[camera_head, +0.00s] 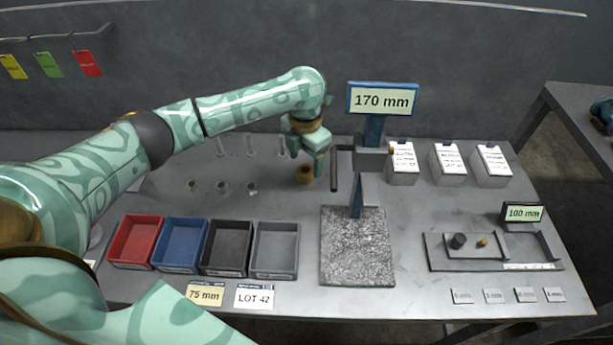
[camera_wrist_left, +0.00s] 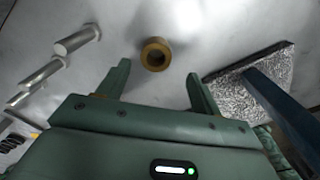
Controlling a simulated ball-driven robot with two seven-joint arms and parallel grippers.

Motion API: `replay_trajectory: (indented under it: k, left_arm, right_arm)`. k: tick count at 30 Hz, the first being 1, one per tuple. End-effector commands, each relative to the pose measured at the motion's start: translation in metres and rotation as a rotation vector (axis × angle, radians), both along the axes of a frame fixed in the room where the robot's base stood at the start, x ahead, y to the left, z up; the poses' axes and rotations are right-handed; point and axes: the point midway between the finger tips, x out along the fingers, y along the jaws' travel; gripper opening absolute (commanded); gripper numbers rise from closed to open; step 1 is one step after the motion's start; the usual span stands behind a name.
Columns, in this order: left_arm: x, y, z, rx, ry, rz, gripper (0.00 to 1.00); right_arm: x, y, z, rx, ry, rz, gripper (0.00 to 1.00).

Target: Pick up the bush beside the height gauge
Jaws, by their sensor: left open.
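A brass-coloured bush (camera_head: 305,174) stands on the table, left of the height gauge (camera_head: 373,135) with its blue-framed 170 mm display. In the left wrist view the bush (camera_wrist_left: 155,54) shows its dark bore, just beyond and between the fingertips. My left gripper (camera_head: 309,160) is over the bush in the head view. In the left wrist view the left gripper (camera_wrist_left: 158,80) is open with nothing between its fingers. My right gripper is not in view.
A dark upright rod (camera_head: 334,170) stands close right of the bush. A speckled granite plate (camera_head: 340,265) lies nearer the front. Red (camera_head: 120,262), blue, black and grey bins stand front left. White labelled boxes (camera_head: 448,178) stand back right.

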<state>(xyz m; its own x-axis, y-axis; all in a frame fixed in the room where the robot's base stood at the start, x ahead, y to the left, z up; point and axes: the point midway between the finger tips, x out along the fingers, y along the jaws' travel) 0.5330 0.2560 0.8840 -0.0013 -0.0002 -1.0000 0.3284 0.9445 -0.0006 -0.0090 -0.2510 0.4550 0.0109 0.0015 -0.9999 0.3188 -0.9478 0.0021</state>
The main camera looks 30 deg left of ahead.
Motion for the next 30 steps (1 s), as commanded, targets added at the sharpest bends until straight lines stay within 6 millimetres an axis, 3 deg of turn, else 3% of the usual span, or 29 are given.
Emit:
replay_trajectory:
  k: [12, 18, 19, 24, 30]
  left_arm:
    - [0.008, 0.005, -0.054, 0.001, 0.002, -0.001, 0.65]
    - [0.008, 0.005, -0.052, 0.0, -0.002, -0.001, 0.65]
    - [0.008, 0.005, -0.052, 0.0, -0.002, -0.001, 0.63]
    - [0.008, 0.005, -0.052, 0.0, -0.002, -0.001, 0.15]
    - [0.008, 0.005, -0.052, 0.001, -0.003, -0.001, 0.12]
  right_arm:
    - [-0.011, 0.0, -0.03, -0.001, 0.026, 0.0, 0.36]
    - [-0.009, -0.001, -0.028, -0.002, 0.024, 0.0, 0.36]
    - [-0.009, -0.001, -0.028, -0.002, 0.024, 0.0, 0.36]
    - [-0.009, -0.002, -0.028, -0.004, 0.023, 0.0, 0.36]
    - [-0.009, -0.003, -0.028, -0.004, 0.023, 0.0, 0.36]
